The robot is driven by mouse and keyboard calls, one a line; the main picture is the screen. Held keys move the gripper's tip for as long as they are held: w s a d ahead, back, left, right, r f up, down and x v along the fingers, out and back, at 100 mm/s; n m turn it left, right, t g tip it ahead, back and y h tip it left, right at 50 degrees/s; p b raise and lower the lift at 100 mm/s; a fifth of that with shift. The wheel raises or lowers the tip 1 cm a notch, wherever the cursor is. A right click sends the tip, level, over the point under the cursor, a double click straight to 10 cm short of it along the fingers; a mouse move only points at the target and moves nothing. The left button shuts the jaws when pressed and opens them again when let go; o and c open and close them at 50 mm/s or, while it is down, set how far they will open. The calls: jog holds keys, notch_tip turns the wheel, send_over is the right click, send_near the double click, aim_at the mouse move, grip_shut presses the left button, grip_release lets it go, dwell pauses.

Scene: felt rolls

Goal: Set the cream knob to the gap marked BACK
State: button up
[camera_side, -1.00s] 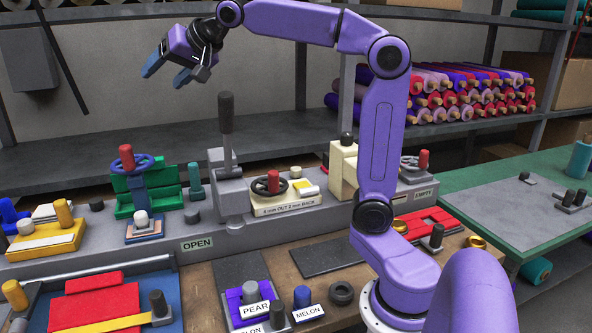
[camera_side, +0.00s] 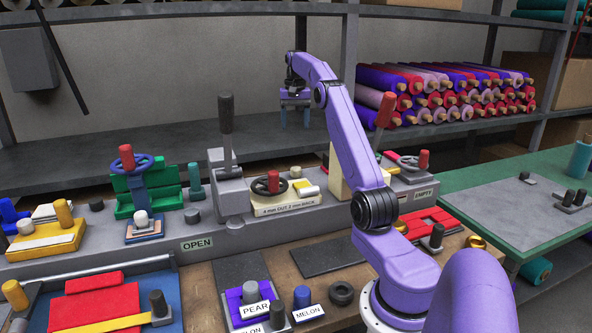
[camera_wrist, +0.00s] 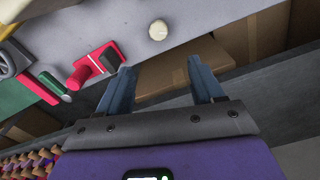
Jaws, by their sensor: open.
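My gripper (camera_side: 295,122) is raised behind the grey machine bed in the side view, fingers pointing down, open and empty. In the wrist view its two blue fingers (camera_wrist: 160,75) are apart with nothing between them. A round cream knob (camera_wrist: 158,30) stands on a grey surface beyond the fingertips, clear of them. In the side view a pale knob (camera_side: 141,218) sits on a blue base at the left; I cannot tell whether it is the same one. A cream block (camera_side: 285,207) carries a label that seems to include the word BACK. I cannot make out the marked gap.
A tall grey lever (camera_side: 227,125), a green block with a handwheel (camera_side: 145,180) and a red-handled lever (camera_side: 384,112) rise from the bed. Stacked felt rolls (camera_side: 440,90) fill the shelf at the back right. In the wrist view a red handle (camera_wrist: 85,72) lies left of the fingers.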

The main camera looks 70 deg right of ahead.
aim_at(296, 168)
notch_tip(296, 168, down, 18)
jog(key=shift+s+r, duration=0.1)
jog(key=shift+r, duration=0.1)
dwell(0.6)
jog(key=c, duration=1.1)
